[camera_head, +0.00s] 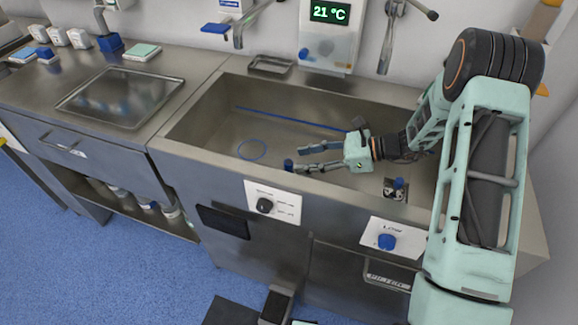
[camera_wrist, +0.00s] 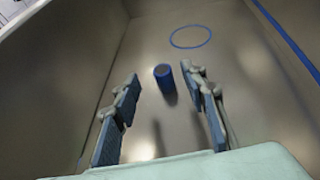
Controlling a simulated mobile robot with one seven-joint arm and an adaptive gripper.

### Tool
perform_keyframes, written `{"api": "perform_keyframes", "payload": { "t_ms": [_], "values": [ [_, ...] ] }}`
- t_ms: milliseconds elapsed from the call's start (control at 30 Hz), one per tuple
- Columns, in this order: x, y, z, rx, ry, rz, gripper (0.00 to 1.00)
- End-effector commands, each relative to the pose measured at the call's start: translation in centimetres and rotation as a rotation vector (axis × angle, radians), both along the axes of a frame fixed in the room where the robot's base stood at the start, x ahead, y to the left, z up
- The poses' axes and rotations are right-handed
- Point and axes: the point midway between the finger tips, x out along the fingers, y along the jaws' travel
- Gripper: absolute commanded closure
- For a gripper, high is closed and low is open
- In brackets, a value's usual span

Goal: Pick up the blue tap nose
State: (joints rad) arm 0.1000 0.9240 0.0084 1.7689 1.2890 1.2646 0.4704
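A small blue cylinder (camera_head: 289,165), which looks like the blue tap nose, stands upright in the sink basin near its front wall. In the wrist view the blue cylinder (camera_wrist: 163,77) has a dark top and shows between the two fingertips, nearer the right one. My gripper (camera_head: 299,159) reaches left into the basin with its fingers spread and empty. Its fingertips are close to the cylinder; I cannot tell whether they touch it. In the wrist view my gripper (camera_wrist: 160,74) is open, with a finger on each side.
The steel sink (camera_head: 205,130) has a blue circle (camera_head: 252,150) and a blue line on its floor. The basin's front wall is close to the cylinder. The basin's left part is clear.

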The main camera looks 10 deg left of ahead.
Motion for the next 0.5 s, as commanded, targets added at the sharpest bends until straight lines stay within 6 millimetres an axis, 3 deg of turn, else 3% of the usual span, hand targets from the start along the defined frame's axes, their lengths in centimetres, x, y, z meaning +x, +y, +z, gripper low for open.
{"api": "perform_keyframes", "payload": {
  "t_ms": [300,500],
  "values": [
    [0.0,3.8,-2.0,-0.001,0.001,0.003,0.6],
    [0.0,5.1,-2.5,-0.002,0.0,-0.001,0.6]
  ]
}}
